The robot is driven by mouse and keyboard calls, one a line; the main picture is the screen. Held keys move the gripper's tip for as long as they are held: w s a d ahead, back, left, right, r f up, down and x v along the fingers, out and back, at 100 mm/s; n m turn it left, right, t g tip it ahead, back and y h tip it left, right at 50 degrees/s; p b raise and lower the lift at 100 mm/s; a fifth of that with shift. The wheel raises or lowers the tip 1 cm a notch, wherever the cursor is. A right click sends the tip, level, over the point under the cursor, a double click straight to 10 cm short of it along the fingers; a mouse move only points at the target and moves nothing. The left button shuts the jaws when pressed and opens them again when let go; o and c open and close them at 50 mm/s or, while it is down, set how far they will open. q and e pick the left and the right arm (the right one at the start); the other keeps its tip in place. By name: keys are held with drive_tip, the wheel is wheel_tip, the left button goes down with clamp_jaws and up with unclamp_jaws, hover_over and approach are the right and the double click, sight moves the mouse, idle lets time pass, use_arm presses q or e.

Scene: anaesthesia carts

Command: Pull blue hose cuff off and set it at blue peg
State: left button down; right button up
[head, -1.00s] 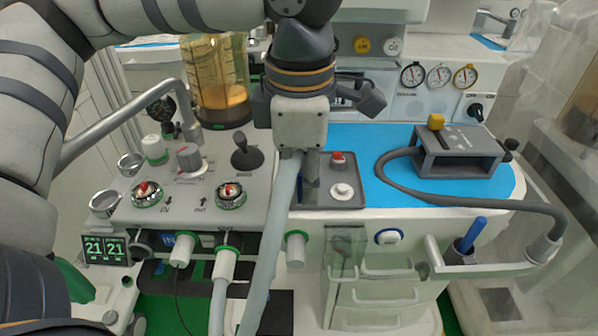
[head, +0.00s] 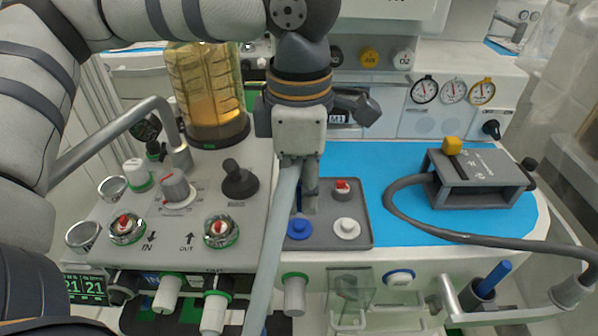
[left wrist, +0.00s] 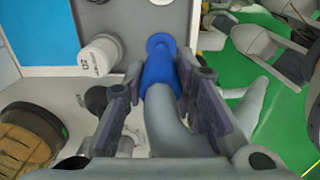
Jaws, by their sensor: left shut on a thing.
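My left gripper (head: 300,170) points down over the grey tray on the cart. In the left wrist view its two fingers (left wrist: 163,105) are on either side of the blue hose cuff (left wrist: 160,68), shut on it. The grey hose (head: 273,255) hangs from the gripper across the cart's front; its bend (left wrist: 165,130) shows below the cuff in the left wrist view. The blue peg (head: 299,229) stands at the tray's front left, just below the gripper. In the head view the cuff is mostly hidden by the gripper. My right gripper is not in view.
The grey tray (head: 362,213) also holds a white peg (head: 347,229) and a red-topped peg (head: 342,188). A black knob (head: 239,180) stands left, a grey box (head: 475,180) right on the blue mat (head: 405,225). A tall canister (head: 205,90) is behind.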

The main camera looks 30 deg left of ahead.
sight(299, 223)
use_arm(q)
drive_tip(key=shift+f, duration=1.8)
drive_tip(key=shift+f, duration=1)
drive_tip(key=c, duration=1.2)
unclamp_jaws()
wheel_tip(299, 223, up, 12)
drive_tip(key=shift+s+r, duration=0.1)
drive_tip(key=shift+s, duration=0.05)
